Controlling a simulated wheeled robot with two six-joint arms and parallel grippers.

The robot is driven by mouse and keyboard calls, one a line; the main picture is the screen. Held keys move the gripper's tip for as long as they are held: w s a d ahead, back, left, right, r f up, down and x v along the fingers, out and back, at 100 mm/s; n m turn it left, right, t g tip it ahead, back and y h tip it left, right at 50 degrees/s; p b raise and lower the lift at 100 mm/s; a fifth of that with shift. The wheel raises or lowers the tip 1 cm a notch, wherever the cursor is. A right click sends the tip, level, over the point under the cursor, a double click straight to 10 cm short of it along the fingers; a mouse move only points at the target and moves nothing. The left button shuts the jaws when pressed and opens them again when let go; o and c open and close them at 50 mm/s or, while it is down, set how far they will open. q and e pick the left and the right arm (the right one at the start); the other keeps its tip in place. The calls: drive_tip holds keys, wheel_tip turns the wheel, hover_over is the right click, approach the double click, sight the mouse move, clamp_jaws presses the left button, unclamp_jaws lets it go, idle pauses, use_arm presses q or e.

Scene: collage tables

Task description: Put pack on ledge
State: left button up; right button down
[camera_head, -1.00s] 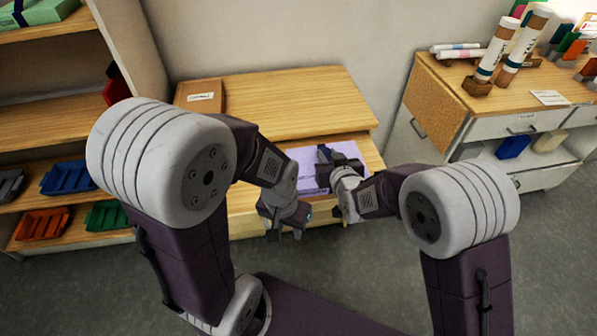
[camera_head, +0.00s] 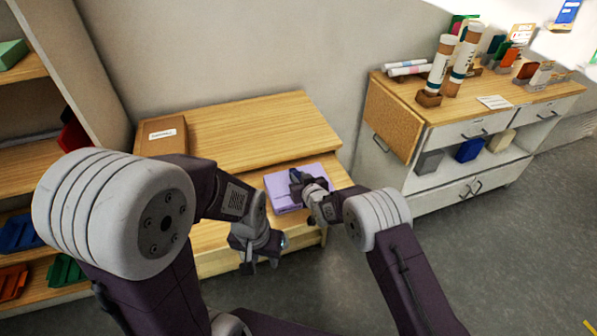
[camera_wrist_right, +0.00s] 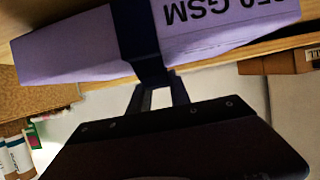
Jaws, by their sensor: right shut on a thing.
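The pack (camera_head: 285,192) is a flat lilac block over the lower wooden ledge (camera_head: 222,236), which juts out below the tabletop. In the right wrist view the pack (camera_wrist_right: 75,48) fills the upper part, with "GSM" lettering upside down. My right gripper (camera_head: 303,184) is shut on the pack, a dark finger lying across it. I cannot tell whether the pack's underside touches the ledge. My left gripper (camera_head: 259,266) hangs at the ledge's front edge, left of the pack, its fingers apart and empty.
A brown box (camera_head: 160,136) lies at the tabletop's back left. A shelf unit with coloured trays (camera_head: 18,234) stands at left. At right, a cabinet (camera_head: 450,180) carries tubes (camera_head: 440,65) and card stands. The tabletop (camera_head: 250,125) is otherwise clear.

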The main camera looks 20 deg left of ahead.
drive_tip(key=shift+w+f, duration=0.1)
drive_tip(key=shift+f, duration=0.1)
drive_tip(key=shift+f, duration=0.1)
drive_tip(key=c, duration=1.2)
unclamp_jaws()
drive_tip(key=shift+f, duration=0.15)
drive_tip(key=shift+r, duration=0.25)
drive_tip(key=v, duration=1.2)
